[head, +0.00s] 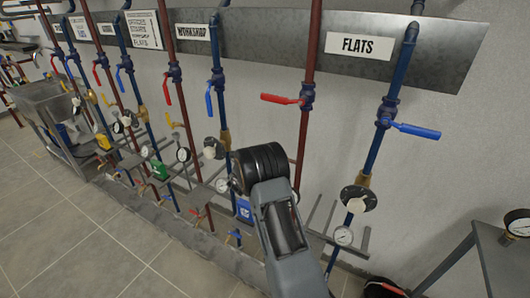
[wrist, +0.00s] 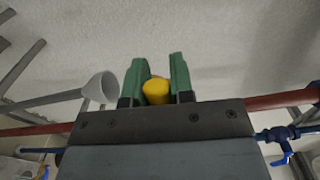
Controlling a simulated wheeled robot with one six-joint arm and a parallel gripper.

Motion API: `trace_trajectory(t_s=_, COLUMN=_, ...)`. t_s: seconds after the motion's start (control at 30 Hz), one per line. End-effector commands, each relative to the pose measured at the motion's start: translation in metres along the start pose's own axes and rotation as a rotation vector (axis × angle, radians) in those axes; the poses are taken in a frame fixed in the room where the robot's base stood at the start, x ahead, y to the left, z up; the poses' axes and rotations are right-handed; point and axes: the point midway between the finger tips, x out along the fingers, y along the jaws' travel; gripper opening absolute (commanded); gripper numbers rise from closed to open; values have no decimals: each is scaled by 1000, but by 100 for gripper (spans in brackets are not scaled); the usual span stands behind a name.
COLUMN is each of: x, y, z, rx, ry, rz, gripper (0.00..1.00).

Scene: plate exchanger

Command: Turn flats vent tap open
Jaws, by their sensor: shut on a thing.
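In the wrist view my gripper (wrist: 158,75) has its green fingers closed on a rounded yellow piece (wrist: 157,92), which sits between them. It looks like a tap handle, but its body is hidden, so I cannot tell whether it is open. In the head view my arm hides the gripper and the yellow piece. The FLATS sign (head: 366,45) is on the metal panel at the upper right. Below it are a red pipe with a red lever (head: 281,98) and a blue pipe with a blue lever (head: 415,130), both levers sticking out sideways.
A pale funnel (wrist: 98,88) is close left of the fingers in the wrist view. A blue tap (wrist: 284,152) is at lower right.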

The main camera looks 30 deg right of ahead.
Motion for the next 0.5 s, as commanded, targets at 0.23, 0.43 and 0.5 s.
trace_trajectory(t_s=0.23, x=0, y=7, z=0, rx=-87, ry=-2, rz=3, gripper=0)
trace_trajectory(t_s=0.43, x=0, y=9, z=0, rx=-114, ry=-2, rz=2, gripper=0)
trace_trajectory(t_s=0.5, x=0, y=9, z=0, rx=-118, ry=-2, rz=2, gripper=0)
